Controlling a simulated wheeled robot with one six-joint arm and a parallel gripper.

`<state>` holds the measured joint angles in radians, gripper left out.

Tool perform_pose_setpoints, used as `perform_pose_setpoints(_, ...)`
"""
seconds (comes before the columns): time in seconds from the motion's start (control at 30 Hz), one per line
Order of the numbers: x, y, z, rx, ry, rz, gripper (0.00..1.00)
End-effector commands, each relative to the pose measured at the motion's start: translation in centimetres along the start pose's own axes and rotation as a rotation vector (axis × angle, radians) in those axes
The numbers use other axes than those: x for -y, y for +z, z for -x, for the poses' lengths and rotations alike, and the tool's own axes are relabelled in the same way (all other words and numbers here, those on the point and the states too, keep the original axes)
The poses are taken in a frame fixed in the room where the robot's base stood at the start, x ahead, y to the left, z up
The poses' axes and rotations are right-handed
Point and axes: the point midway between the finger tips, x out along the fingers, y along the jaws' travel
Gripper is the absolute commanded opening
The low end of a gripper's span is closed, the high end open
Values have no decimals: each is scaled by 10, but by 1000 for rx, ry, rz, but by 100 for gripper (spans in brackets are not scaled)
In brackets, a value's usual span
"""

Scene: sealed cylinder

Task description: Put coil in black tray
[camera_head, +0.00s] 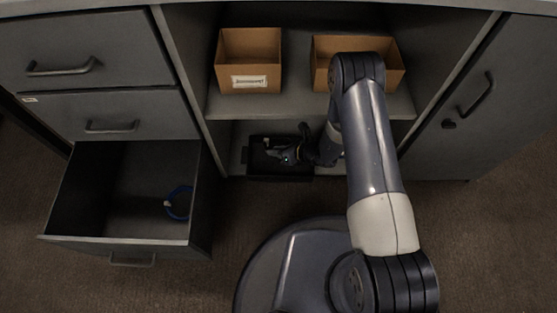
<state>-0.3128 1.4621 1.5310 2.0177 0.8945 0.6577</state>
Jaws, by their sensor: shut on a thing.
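A blue coil (179,203), a ring with a small pale part on its left side, lies in the open drawer at the lower left, against the right wall. The black tray (250,173) is on the lower shelf of the cabinet, in the middle of the view. My gripper (269,150) is at the tray, reaching in from the right with its fingers over the tray's inside. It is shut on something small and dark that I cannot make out. My wrist hides the tray's right part.
The open drawer (118,240) juts out at the left. Two cardboard boxes, a left one (230,52) with a label and a right one (394,78), stand on the upper shelf (300,104) above my gripper. A closed door (480,140) is at the right.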

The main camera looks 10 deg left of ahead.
Motion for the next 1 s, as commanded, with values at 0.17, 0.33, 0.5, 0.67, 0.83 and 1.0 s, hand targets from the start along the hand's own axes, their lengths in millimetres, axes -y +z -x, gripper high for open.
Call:
perform_pose_setpoints(0.17, 11, -20, -16, 2, 0, 1, 0)
perform_pose_setpoints(0.33, 16, -30, -24, 2, 0, 2, 0)
perform_pose_setpoints(0.5, 26, -47, -37, 2, 0, 2, 0)
perform_pose_setpoints(0.67, 26, -47, -37, 2, 0, 2, 0)
perform_pose_setpoints(0.83, 26, -49, -38, 2, 0, 2, 0)
perform_pose_setpoints(1.0, 27, -49, -39, 2, 0, 2, 27)
